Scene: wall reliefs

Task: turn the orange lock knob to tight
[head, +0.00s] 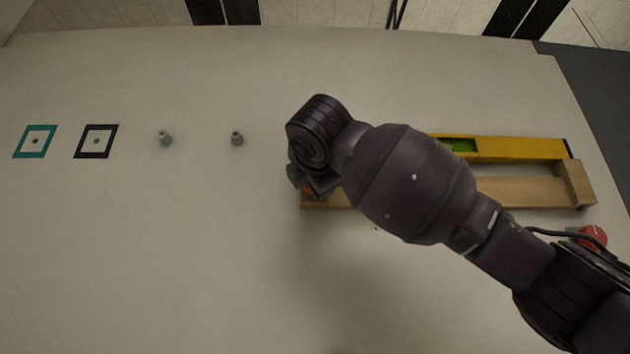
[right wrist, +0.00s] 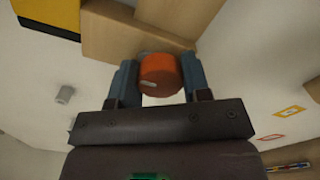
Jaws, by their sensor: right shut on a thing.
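The orange lock knob (right wrist: 160,74) shows in the right wrist view, at the end of a wooden block. A small pale mark shows on its lower left part. My right gripper (right wrist: 158,80) is shut on the knob, with one blue-grey finger on each side. In the head view, my right arm covers most of the knob, and only a sliver of orange (head: 309,192) shows below my wrist. The knob sits at the left end of the wooden frame (head: 525,190). My left gripper is in neither view.
A yellow level (head: 520,148) with a green vial lies along the wooden frame's upper side. A red round thing (head: 593,236) is at the right. Two grey pegs (head: 165,138) and teal (head: 35,141) and black square frames (head: 96,141) are at the left. The surface between is clear.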

